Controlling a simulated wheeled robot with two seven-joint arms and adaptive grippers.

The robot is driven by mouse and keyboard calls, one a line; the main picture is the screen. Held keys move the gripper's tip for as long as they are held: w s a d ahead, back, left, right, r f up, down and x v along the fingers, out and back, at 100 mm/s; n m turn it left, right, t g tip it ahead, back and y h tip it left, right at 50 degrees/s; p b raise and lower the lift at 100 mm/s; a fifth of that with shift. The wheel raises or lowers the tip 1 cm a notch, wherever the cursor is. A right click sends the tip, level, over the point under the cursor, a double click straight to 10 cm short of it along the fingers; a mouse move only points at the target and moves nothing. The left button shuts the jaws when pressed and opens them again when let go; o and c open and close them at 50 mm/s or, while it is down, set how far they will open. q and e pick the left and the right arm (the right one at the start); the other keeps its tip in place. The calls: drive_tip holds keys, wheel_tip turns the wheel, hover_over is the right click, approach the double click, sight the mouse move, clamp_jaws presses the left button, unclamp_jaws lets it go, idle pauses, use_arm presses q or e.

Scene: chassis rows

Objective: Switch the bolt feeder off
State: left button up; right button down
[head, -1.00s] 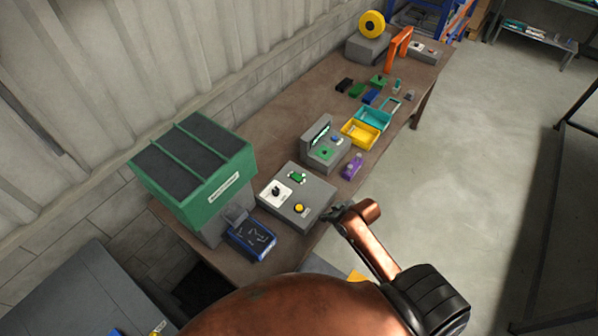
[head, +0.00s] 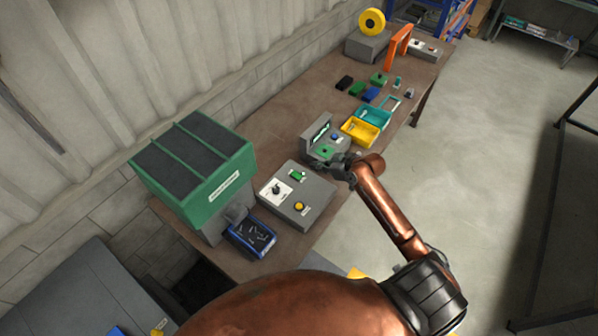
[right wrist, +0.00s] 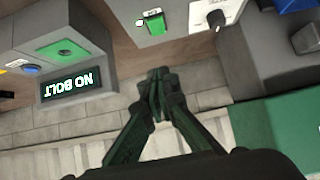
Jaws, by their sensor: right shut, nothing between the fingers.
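The bolt feeder is a green hopper (head: 190,165) with dark top panels on a grey base, at the left end of the bench. A blue tray (head: 251,238) with bolts sits at its front. Beside it is a grey control box (head: 315,207) with a black knob (head: 277,190) on a white plate, a green switch (head: 298,175) and a yellow button (head: 299,207). The right wrist view also shows the green switch (right wrist: 153,22) and black knob (right wrist: 216,18). My right gripper (head: 340,168) is shut and empty, above the bench beyond the control box. My left gripper is out of view.
A grey station (head: 318,136) stands close to my right gripper; its screen (right wrist: 76,85) reads "NO BOLT" in the right wrist view. Yellow (head: 360,132) and teal (head: 374,116) bins lie farther along. An orange arch (head: 398,45) stands at the far end.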

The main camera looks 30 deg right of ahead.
drive_tip(key=p, duration=0.2)
hover_over(294, 172)
drive_tip(key=s+d, duration=0.1)
drive_tip(key=s, duration=0.2)
drive_tip(key=f, duration=0.5)
drive_tip(key=shift+d+f, duration=0.2)
drive_tip(key=shift+f, duration=0.05)
drive_tip(key=f, duration=0.3)
drive_tip(key=shift+w+f, duration=0.15)
drive_tip(key=shift+w, duration=0.1)
drive_tip(key=shift+a+f, duration=0.1)
drive_tip(key=shift+f, duration=0.45)
drive_tip(key=shift+w+f+b, duration=0.2)
drive_tip(key=shift+f+b, duration=0.2)
drive_tip(key=shift+a+r, duration=0.1)
